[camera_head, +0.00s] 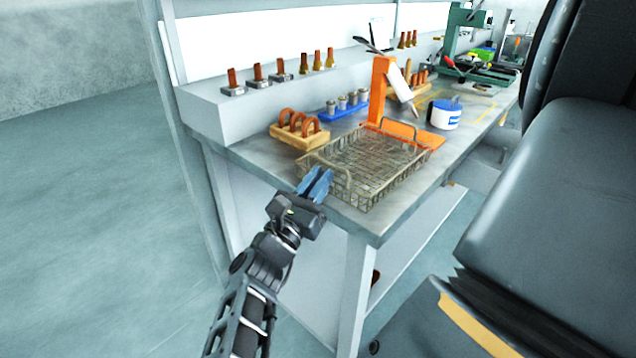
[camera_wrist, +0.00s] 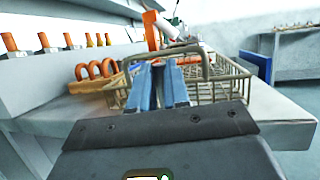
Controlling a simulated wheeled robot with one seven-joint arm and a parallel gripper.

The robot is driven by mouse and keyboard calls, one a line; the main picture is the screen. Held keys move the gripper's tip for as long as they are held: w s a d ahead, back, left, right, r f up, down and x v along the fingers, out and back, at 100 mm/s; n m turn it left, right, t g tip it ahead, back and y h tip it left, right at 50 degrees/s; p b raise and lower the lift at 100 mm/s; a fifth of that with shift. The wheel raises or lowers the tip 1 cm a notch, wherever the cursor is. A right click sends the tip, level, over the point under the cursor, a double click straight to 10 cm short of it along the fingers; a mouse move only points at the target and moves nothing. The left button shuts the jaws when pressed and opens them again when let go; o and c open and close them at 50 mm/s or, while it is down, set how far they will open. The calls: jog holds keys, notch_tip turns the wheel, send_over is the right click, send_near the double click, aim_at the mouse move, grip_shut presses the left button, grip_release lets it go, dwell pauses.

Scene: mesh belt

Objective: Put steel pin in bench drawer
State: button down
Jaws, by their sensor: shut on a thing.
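My gripper (camera_head: 316,184) is at the near left corner of the wire basket, with its blue fingers close together. In the wrist view the fingers (camera_wrist: 158,84) point toward the basket's near handle, which crosses just beyond their tips. A narrow grey sliver, seemingly the steel pin (camera_wrist: 158,66), shows between the fingertips; most of it is hidden by the fingers. Whether the fingers touch the handle I cannot tell. The bench drawer is not clearly seen; the grey front under the bench (camera_head: 474,176) is partly hidden behind the black chair-like form.
The wire basket (camera_head: 372,168) stands at the bench's near edge. Beside it are a wooden block with copper rings (camera_head: 300,138), a blue tray with grey cylinders (camera_head: 343,112), an orange stand (camera_head: 379,92) and a white-blue tub (camera_head: 446,118). Open floor lies left.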

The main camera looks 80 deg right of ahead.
jog(key=shift+f, duration=0.2)
jog(key=c, duration=1.1)
grip_release()
jog(key=shift+r, duration=0.1)
